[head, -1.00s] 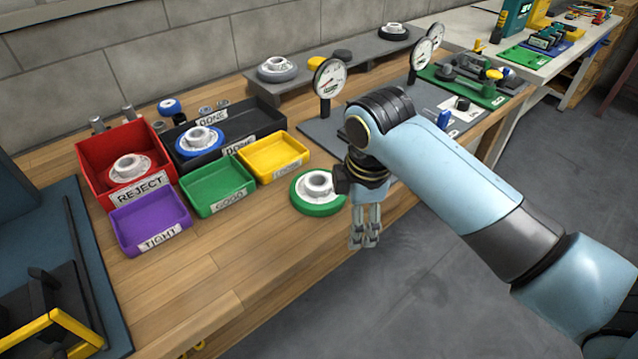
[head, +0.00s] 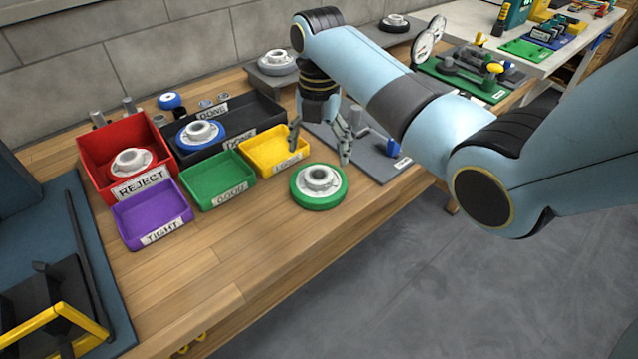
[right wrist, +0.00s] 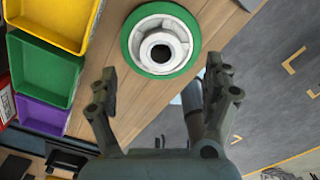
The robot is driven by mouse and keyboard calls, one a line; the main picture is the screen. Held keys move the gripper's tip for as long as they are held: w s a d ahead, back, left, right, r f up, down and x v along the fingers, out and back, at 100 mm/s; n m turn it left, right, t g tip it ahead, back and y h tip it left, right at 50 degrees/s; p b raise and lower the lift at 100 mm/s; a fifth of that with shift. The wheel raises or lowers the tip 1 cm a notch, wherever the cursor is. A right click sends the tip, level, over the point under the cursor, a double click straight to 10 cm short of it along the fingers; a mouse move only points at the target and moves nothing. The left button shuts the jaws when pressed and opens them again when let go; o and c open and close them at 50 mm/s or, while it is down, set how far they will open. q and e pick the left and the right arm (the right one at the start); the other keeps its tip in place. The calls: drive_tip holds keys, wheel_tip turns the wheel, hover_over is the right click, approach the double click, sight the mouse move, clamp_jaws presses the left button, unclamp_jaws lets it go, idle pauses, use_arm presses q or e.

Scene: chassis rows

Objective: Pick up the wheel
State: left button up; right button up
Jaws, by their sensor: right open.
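A wheel with a green rim and pale grey hub (head: 319,187) lies flat on the wooden bench near its front edge, right of the trays. It also shows in the right wrist view (right wrist: 161,39), ahead of the fingers. My right gripper (head: 320,153) is open and empty, above and just behind the green wheel in the head view. In the right wrist view its fingers (right wrist: 165,85) are spread apart, with the wheel beyond them and untouched. Other wheels stand around: one with a blue rim (head: 200,135) in the black tray and a pale one (head: 130,163) in the red bin. My left gripper is not in view.
The red REJECT bin (head: 88,150), purple tray (head: 150,236), green tray (head: 212,197) and yellow tray (head: 299,147) stand left of the wheel. Bare bench lies in front of the trays.

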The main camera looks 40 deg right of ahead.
sight(319, 170)
wheel_tip(319, 170, down, 6)
drive_tip(key=shift+s+a+f, duration=0.1)
drive_tip(key=shift+s+a, duration=0.05)
idle(0.3)
drive_tip(key=c, duration=1.6)
drive_tip(key=shift+c, duration=0.2)
